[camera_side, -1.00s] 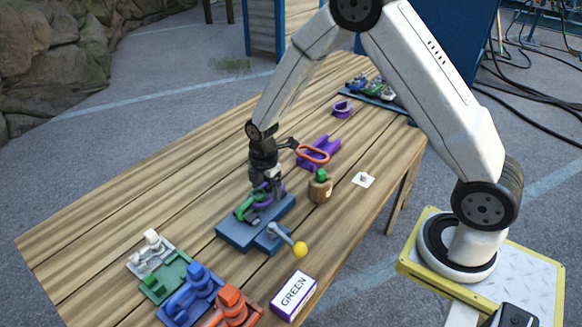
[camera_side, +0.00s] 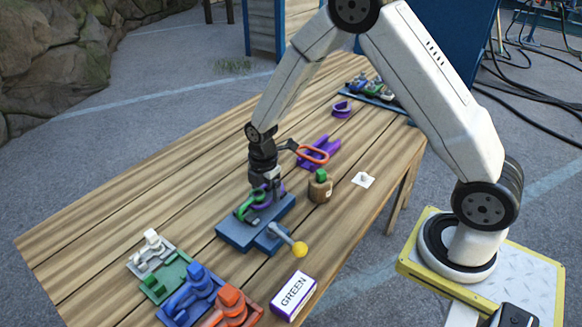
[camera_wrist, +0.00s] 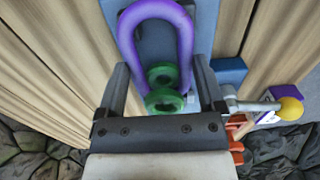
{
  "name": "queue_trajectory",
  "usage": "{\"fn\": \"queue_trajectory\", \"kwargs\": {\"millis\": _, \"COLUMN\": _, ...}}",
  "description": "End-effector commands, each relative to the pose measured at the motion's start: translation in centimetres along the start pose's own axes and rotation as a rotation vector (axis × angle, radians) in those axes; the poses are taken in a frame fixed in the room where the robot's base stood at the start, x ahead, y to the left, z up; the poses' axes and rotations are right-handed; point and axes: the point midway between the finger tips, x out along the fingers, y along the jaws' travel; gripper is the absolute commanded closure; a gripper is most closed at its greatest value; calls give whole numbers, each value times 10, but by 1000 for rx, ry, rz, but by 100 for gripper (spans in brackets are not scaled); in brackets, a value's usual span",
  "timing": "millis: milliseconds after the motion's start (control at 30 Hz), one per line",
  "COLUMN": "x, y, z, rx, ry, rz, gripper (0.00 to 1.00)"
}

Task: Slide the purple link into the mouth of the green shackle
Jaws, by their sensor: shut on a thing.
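The purple link (camera_wrist: 156,12) is a U-shaped loop in the wrist view, its bend at the top and its legs running down between my fingers. My gripper (camera_wrist: 161,85) is shut on it, one finger outside each leg. The fingers partly hide the contact, so I cannot tell how deep the link sits in the mouth.
The blue base (camera_side: 233,234) carries a lever with a yellow knob (camera_side: 299,249). A wooden pot-like piece with a green top (camera_side: 320,188) stands close to the right. A purple holder (camera_side: 330,148) lies behind.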

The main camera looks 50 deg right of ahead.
Motion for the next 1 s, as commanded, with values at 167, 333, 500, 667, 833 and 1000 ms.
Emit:
{"fn": "queue_trajectory", "kwargs": {"millis": 167, "x": 0, "y": 0, "z": 0, "rx": 0, "ry": 0, "rz": 1, "gripper": 0}}
{"fn": "queue_trajectory", "kwargs": {"millis": 333, "x": 0, "y": 0, "z": 0, "rx": 0, "ry": 0, "rz": -1, "gripper": 0}}
{"fn": "queue_trajectory", "kwargs": {"millis": 500, "x": -1, "y": 0, "z": 0, "rx": 0, "ry": 0, "rz": 0, "gripper": 0}}
{"fn": "queue_trajectory", "kwargs": {"millis": 667, "x": -10, "y": 0, "z": 0, "rx": 0, "ry": 0, "rz": 2, "gripper": 0}}
{"fn": "queue_trajectory", "kwargs": {"millis": 833, "x": -26, "y": 1, "z": 0, "rx": 0, "ry": 0, "rz": 3, "gripper": 0}}
{"fn": "queue_trajectory", "kwargs": {"millis": 1000, "x": -47, "y": 1, "z": 0, "rx": 0, "ry": 0, "rz": 4, "gripper": 0}}
